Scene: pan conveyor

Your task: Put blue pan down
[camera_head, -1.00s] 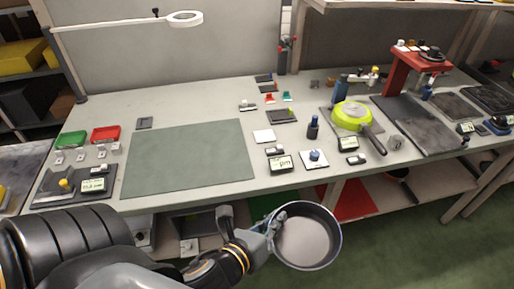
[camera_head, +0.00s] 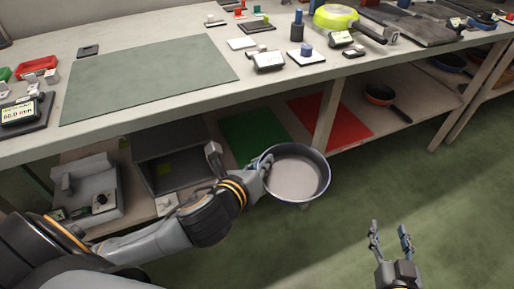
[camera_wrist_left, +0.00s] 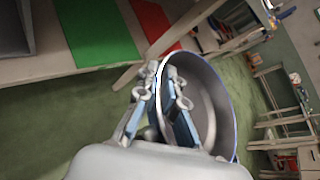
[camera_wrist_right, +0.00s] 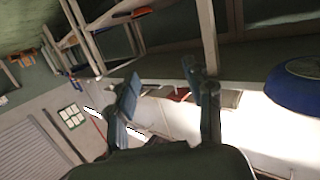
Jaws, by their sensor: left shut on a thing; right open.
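The blue pan (camera_head: 296,174) has a grey inside and a blue rim. My left gripper (camera_head: 264,171) is shut on its near-left edge and holds it in the air, in front of the bench's lower shelf. In the left wrist view the fingers (camera_wrist_left: 168,88) close on the rim of the pan (camera_wrist_left: 210,100). No handle is visible on it. My right gripper (camera_head: 391,234) is open and empty, lower right of the pan. In the right wrist view, a blue round underside (camera_wrist_right: 300,90) shows at the right, apart from the open fingers (camera_wrist_right: 168,88).
The bench top holds a grey-green mat (camera_head: 150,76) and a yellow-green pan (camera_head: 334,15).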

